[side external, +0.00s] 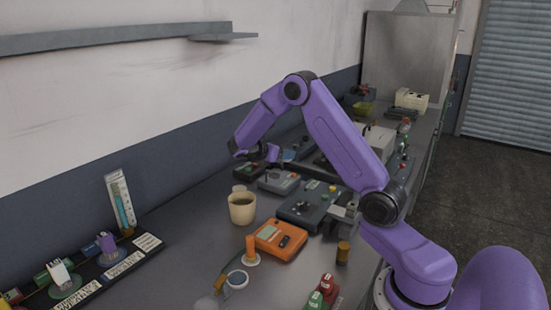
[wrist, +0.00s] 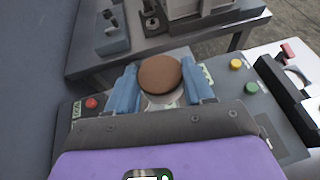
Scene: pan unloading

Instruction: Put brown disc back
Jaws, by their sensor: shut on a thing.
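The brown disc (wrist: 160,75) sits between the two blue fingers of my gripper (wrist: 159,68) in the wrist view, and the fingers are shut on it. A pale round surface (wrist: 165,101) shows just below the disc; I cannot tell whether they touch. In the side external view my gripper (side external: 274,157) is beyond the cup, low over the grey devices by the wall. The disc cannot be made out there.
A grey panel with a red button (wrist: 91,103), a yellow button (wrist: 236,64) and a green button (wrist: 252,88) lies around the gripper. Devices crowd the bench.

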